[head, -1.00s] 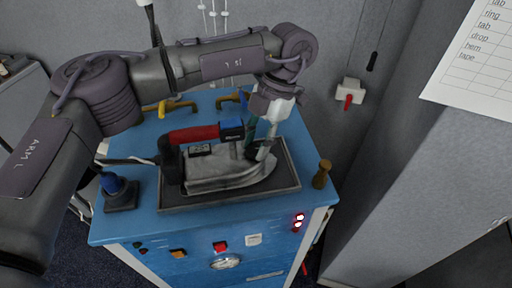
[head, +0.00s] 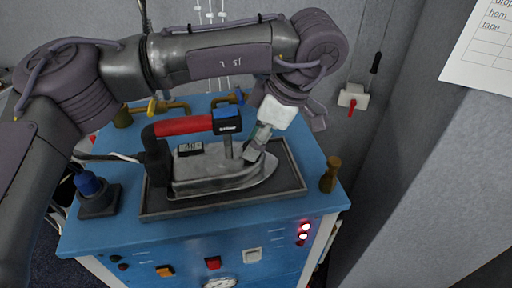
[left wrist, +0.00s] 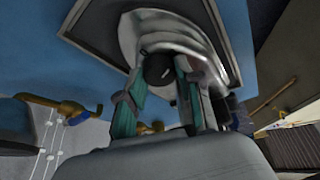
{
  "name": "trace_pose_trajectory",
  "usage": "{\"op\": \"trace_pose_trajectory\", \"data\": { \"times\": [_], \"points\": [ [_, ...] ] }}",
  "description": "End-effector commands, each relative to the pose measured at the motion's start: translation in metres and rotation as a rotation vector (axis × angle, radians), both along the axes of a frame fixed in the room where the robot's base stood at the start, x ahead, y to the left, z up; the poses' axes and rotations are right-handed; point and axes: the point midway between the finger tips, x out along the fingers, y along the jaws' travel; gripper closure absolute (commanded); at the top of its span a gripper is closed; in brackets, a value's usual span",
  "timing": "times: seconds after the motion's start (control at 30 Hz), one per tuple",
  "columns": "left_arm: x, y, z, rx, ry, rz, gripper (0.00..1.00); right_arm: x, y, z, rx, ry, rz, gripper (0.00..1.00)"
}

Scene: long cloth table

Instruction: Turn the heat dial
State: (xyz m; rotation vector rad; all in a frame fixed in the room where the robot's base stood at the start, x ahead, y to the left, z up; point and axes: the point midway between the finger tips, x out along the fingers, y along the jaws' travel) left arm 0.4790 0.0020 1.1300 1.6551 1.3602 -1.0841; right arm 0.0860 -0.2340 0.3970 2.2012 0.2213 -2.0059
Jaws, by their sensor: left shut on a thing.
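In the left wrist view the heat dial (left wrist: 158,70) is a round black knob with a pale line, on top of the iron. My left gripper (head: 252,150) reaches down at the front of the handle. Its two teal-padded fingers show in the left wrist view (left wrist: 163,88), one on each side of the dial, shut on it. The dial is hidden in the head view. My right gripper is not in view.
Red lamps (head: 304,233) glow on the bench front. A grey wall closes the right side.

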Motion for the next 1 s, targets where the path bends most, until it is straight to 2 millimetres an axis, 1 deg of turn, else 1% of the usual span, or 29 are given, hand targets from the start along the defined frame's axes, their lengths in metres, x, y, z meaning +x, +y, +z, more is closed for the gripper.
{"op": "trace_pose_trajectory", "data": {
  "times": [0.03, 0.1, 0.5, 0.7, 1.0],
  "points": [
    [0.0, 0.0, -0.003, -0.002, -0.003, -0.046, 0.99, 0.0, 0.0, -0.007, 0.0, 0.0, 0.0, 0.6],
    [-0.001, 0.0, -0.003, -0.002, -0.003, -0.113, 0.99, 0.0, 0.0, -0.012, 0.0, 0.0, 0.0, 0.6],
    [-0.003, 0.001, -0.001, -0.003, -0.003, -0.43, 0.99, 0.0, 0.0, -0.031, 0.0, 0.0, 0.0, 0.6],
    [-0.004, 0.002, 0.0, -0.001, -0.001, -0.526, 0.99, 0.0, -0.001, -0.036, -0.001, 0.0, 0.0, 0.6],
    [-0.004, 0.002, 0.0, -0.003, 0.0, -0.584, 0.99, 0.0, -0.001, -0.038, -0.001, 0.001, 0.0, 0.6]
  ]
}}
